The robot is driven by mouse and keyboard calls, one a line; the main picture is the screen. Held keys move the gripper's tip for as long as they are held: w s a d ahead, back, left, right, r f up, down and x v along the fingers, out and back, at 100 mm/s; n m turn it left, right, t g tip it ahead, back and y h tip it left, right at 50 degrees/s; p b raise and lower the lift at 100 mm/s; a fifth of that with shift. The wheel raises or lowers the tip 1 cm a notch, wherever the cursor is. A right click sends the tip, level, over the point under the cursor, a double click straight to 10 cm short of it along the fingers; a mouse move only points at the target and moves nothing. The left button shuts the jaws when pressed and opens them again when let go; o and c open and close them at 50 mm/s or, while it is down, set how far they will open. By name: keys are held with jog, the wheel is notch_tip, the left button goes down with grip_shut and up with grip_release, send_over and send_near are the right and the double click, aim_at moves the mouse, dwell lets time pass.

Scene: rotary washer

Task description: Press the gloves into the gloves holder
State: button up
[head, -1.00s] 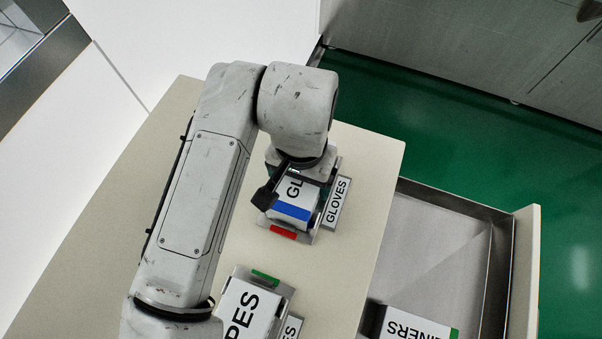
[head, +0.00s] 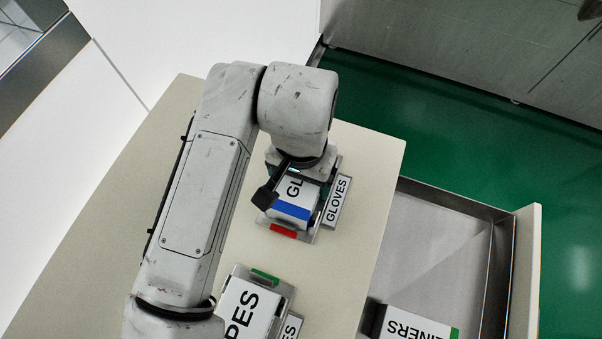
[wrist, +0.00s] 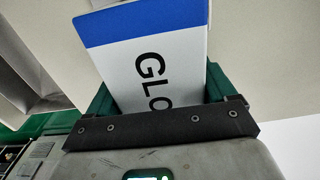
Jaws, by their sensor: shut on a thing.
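The gloves box (head: 290,208) is white with a blue band and black letters. In the head view it sits over the metal gloves holder (head: 303,237), which has a red tab at its near edge and a "GLOVES" label (head: 337,202) at its right. My gripper (wrist: 158,85) is shut on the gloves box, with a green finger at each side in the wrist view. My arm and wrist hide the far part of the box and holder in the head view. I cannot tell how deep the box sits in the holder.
A second holder with a white box (head: 243,312) marked "...PES" stands nearer on the cream counter (head: 365,160). An open metal drawer (head: 430,235) at the right holds another box (head: 415,325) marked "...INERS". The counter left of my arm is clear.

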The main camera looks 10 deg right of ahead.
jog(key=o, duration=1.1)
notch_tip(320, 180, up, 11)
jog(key=shift+f+b, duration=0.15)
jog(key=shift+b, duration=0.15)
